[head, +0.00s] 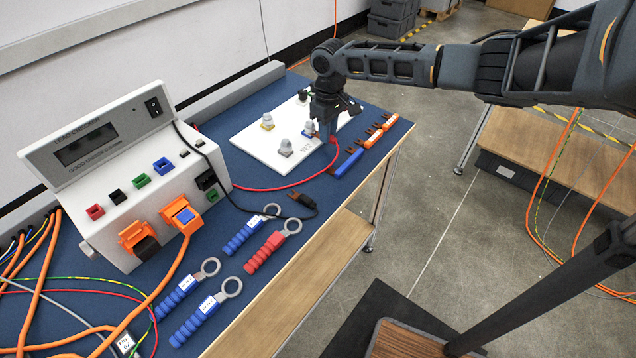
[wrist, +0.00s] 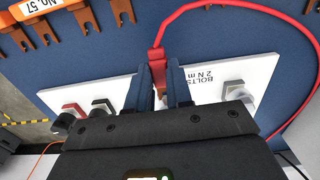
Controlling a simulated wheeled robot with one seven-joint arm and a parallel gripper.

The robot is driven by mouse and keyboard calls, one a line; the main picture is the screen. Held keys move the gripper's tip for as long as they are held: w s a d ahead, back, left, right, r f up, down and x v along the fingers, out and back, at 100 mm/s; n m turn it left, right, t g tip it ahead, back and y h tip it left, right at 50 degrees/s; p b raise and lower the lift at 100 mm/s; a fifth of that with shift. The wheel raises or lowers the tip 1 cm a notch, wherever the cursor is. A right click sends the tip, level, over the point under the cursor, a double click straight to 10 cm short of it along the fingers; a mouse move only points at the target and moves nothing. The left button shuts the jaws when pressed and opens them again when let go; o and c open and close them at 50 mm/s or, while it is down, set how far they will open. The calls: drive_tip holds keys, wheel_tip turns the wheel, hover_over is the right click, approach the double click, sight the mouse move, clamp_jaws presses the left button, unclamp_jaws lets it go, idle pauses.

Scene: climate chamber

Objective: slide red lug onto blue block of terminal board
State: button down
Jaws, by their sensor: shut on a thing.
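The white terminal board (head: 250,139) lies on the blue bench top and also shows in the wrist view (wrist: 270,72). My gripper (head: 326,136) points down at the board's right edge. In the wrist view my gripper (wrist: 161,88) is shut on the red lug (wrist: 158,68), whose red cable leads away from the jaws. The lug's tip is mostly hidden between the fingers. I cannot tell whether it touches the board.
Orange and blue clips (head: 372,136) lie along the bench's right edge. A lead checker (head: 150,170) stands left. Several blue and red ring-ended tools (head: 272,247) lie in front.

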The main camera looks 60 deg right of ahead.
drive_tip(key=shift+w, duration=0.1)
drive_tip(key=shift+w+d, duration=0.15)
drive_tip(key=shift+w, duration=0.35)
drive_tip(key=shift+w+f, duration=0.1)
drive_tip(key=shift+w, duration=0.2)
idle(0.8)
drive_tip(key=c, duration=0.9)
unclamp_jaws()
drive_tip(key=shift+c, duration=0.2)
drive_tip(key=shift+r+b, duration=0.4)
drive_tip(key=shift+r, duration=3.5)
